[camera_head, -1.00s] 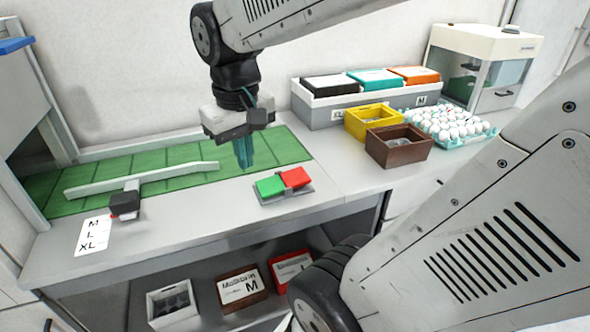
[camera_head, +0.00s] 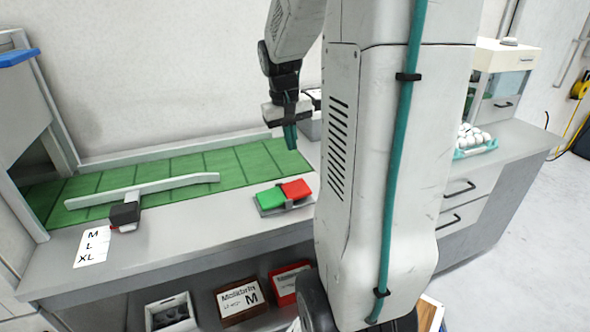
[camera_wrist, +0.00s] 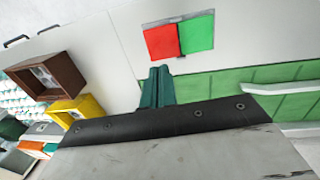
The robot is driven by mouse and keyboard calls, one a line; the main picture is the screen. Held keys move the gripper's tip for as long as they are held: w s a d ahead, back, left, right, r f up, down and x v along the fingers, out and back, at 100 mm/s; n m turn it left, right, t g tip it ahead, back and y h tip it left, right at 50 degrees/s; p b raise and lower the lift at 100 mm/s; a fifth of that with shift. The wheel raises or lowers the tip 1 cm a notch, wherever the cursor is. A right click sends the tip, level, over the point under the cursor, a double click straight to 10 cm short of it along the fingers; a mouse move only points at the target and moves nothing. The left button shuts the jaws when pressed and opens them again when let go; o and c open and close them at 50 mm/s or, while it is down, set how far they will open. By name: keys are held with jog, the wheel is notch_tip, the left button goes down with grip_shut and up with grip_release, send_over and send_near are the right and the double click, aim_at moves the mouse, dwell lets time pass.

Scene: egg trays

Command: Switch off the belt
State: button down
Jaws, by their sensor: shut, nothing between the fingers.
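The belt (camera_head: 235,165) is a green strip along the back of the counter, with a white guide rail (camera_head: 150,187) across it. A switch box with a green button (camera_head: 271,198) and a red button (camera_head: 297,189) sits on the counter in front of the belt's right end. The wrist view also shows the red button (camera_wrist: 160,42) and the green button (camera_wrist: 197,33). My gripper (camera_head: 290,137) is shut and empty, pointing down above the counter behind the red button, apart from it. Its teal fingers show in the wrist view (camera_wrist: 157,88).
A black lever block (camera_head: 125,215) and a size card (camera_head: 94,246) lie at the left. Brown (camera_wrist: 50,75) and yellow (camera_wrist: 78,108) boxes stand near my gripper's side. Eggs (camera_head: 472,138) sit in a teal tray at the right. My arm hides the counter's middle.

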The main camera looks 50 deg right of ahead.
aim_at(298, 190)
jog(key=f, duration=0.4)
jog(key=d+f, duration=0.1)
jog(key=f, duration=0.4)
jog(key=s+f, duration=0.1)
jog(key=f, duration=0.3)
jog(key=shift+d+f, duration=0.2)
jog(key=shift+f, duration=0.1)
jog(key=shift+a, duration=0.1)
